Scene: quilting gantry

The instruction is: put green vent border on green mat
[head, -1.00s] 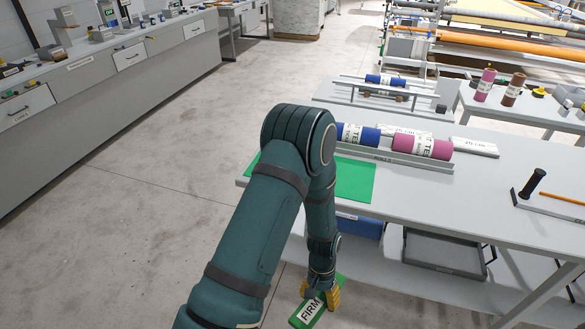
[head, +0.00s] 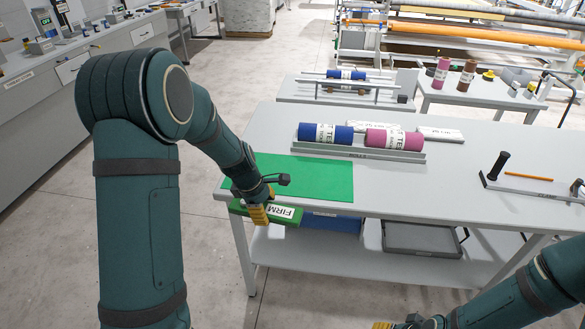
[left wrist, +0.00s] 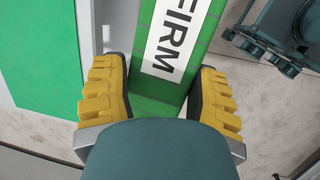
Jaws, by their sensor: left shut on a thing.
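The green vent border is a green piece with a white FIRM label (head: 289,213); it also shows in the left wrist view (left wrist: 205,50). My left gripper (head: 259,214) is shut on it, with yellow fingers on both sides. The piece is held near the table's front left edge, in front of the green mat (head: 325,180). The mat lies flat on the table's left end, bare where it shows; it also shows in the left wrist view (left wrist: 45,60). My right gripper (head: 386,325) is barely in view at the bottom edge, its fingers mostly cut off.
A grey rack with a blue roll (head: 325,133) and a pink roll (head: 395,139) stands behind the mat. A black-handled tool (head: 496,165) lies on the right of the table (head: 440,185). A grey tray (head: 422,240) and a blue bin (head: 335,222) sit below.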

